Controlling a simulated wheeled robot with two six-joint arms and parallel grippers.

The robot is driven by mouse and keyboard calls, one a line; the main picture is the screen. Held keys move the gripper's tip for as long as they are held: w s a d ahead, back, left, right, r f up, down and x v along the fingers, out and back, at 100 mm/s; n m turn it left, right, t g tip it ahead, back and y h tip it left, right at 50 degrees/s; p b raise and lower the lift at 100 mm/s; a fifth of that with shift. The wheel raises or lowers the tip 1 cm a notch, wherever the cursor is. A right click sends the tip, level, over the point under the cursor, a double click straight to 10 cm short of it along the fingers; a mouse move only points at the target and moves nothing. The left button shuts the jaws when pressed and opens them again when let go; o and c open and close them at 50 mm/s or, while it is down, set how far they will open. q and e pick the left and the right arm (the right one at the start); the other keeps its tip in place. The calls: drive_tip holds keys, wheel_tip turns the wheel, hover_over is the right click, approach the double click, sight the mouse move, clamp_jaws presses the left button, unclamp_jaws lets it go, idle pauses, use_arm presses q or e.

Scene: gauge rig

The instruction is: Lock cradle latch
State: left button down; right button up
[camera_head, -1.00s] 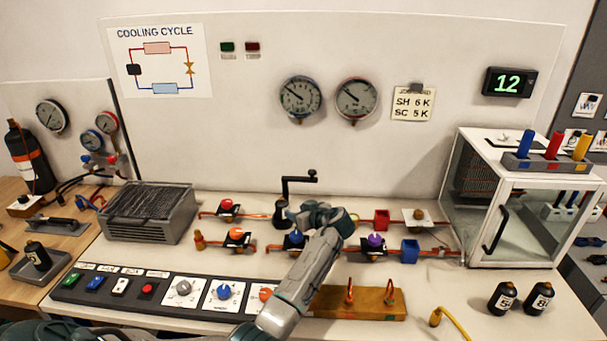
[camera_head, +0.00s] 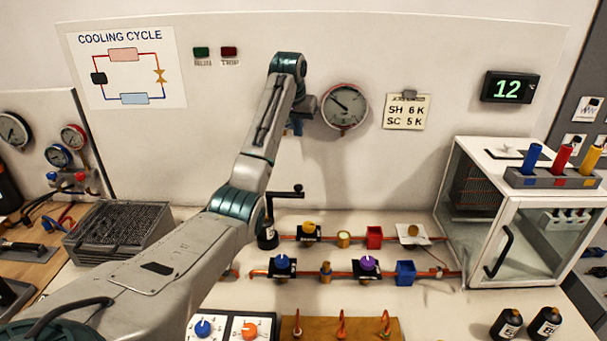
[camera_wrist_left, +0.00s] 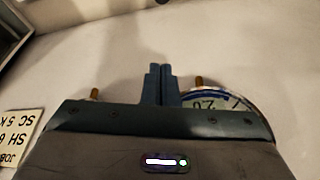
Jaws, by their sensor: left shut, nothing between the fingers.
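My left gripper (camera_head: 297,124) is raised in front of the white back panel, to the left of the round gauge (camera_head: 345,106). Its dark blue fingers (camera_wrist_left: 160,84) are shut and empty in the left wrist view. In that view part of a gauge dial (camera_wrist_left: 215,101) shows behind the gripper on the right, with a brass stub (camera_wrist_left: 199,82) above it. Another brass stub (camera_wrist_left: 94,93) shows to the left. The head view has the second gauge hidden behind my left arm. I cannot make out a cradle latch for certain. My right gripper is not in view.
A card (camera_head: 406,111) hangs right of the gauge. Below are the black crank lever (camera_head: 285,193), pipes with coloured knobs, and a wooden block (camera_head: 360,330) with copper hooks. A glass-sided box (camera_head: 510,240) stands right. My arm covers much of the left bench.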

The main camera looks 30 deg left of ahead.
use_arm(q)
drive_tip(key=s+d+p+x, duration=0.1)
drive_tip(key=p+x, duration=0.3)
drive_tip(key=x, duration=0.4)
drive_tip(key=s+f+p+x, duration=0.1)
drive_tip(key=s+p+x, duration=0.1)
drive_tip(key=p+x, duration=0.3)
drive_tip(key=shift+d+x, duration=0.25)
drive_tip(key=shift+x, duration=2.15)
drive_tip(key=shift+f, duration=0.1)
